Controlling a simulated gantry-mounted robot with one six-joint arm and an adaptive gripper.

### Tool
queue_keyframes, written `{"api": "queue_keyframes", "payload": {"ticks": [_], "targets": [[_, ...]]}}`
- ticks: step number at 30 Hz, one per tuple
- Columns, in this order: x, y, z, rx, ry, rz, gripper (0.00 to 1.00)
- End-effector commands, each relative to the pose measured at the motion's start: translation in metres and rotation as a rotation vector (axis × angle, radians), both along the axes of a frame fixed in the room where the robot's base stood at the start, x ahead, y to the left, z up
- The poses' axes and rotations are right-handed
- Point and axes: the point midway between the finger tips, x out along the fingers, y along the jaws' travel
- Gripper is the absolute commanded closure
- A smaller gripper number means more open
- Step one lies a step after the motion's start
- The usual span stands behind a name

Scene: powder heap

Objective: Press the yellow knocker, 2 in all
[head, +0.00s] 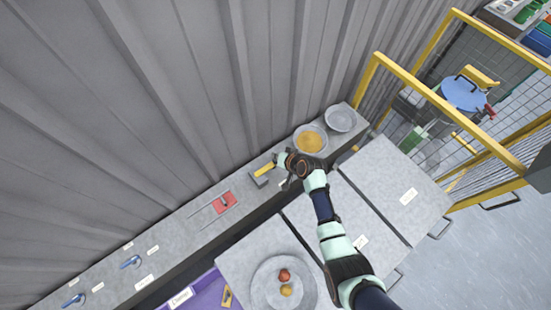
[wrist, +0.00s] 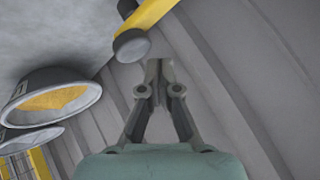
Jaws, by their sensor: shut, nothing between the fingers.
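The yellow knocker (head: 264,170) is a yellow bar on a grey base on the narrow grey counter along the wall. In the wrist view its yellow bar (wrist: 150,15) ends in a round grey head (wrist: 131,45), close to the fingertips and a little left of them. My gripper (wrist: 158,70) is shut and empty, its fingertips together. In the head view my gripper (head: 282,160) is just right of the knocker, and the wrist partly covers this spot. I cannot tell whether the fingertips touch the knocker.
A bowl of yellow powder (head: 311,139) stands right of my gripper, with a grey bowl (head: 341,118) beyond it. A red slider (head: 224,203) and blue levers (head: 131,262) are on the counter to the left. A round plate (head: 262,288) with two fruits is in front.

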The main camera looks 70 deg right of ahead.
Motion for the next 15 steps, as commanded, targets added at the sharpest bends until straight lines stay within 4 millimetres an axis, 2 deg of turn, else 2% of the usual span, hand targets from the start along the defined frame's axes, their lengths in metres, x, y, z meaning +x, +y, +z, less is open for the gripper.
{"api": "queue_keyframes", "payload": {"ticks": [1, 9, 15], "targets": [[0.0, 0.0, 0.009, 0.0, 0.0, 0.0, 1.0], [0.001, 0.001, 0.037, -0.001, 0.0, 0.001, 1.0], [0.001, 0.002, 0.048, 0.0, 0.0, 0.0, 1.0]]}}
